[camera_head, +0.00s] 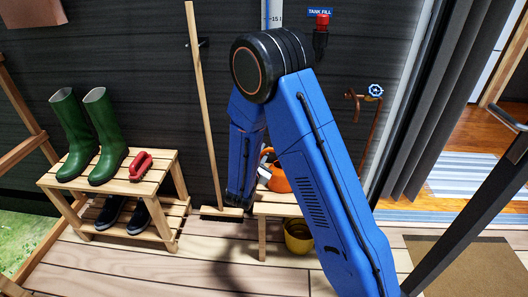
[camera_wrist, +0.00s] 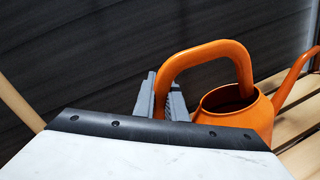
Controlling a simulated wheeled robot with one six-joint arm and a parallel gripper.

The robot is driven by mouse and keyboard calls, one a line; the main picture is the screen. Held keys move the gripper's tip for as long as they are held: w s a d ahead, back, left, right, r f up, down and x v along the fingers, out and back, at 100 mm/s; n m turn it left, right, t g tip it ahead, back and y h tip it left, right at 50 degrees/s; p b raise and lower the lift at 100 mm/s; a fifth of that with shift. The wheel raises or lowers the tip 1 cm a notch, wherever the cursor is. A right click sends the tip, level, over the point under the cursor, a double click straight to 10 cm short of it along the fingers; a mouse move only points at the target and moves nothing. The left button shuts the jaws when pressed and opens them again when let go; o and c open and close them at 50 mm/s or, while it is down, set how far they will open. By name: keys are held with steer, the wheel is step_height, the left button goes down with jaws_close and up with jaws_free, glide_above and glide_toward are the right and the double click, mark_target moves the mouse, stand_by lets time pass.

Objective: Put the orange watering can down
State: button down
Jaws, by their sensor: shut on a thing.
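The orange watering can (camera_wrist: 235,105) is in the wrist view, with its arched handle (camera_wrist: 205,52) rising to the left and its spout at the right edge. My gripper (camera_wrist: 162,98) has its grey fingers around the left part of the handle and is shut on it. In the head view the can (camera_head: 279,180) shows partly behind my blue arm, just over the slatted wooden bench (camera_head: 268,209). The wrist view shows bench slats (camera_wrist: 302,152) right beside and below the can. Its base is hidden, so I cannot tell whether it touches the bench.
A yellow bucket (camera_head: 298,238) stands under the bench. A broom (camera_head: 205,110) leans on the dark wall left of it. A wooden rack (camera_head: 112,190) holds green boots (camera_head: 92,140), a red object (camera_head: 140,165) and dark shoes (camera_head: 123,215). A copper pipe with a blue valve (camera_head: 375,91) is at right.

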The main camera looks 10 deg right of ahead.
steer(key=shift+f, duration=0.1)
steer(key=c, duration=1.8)
jaws_free()
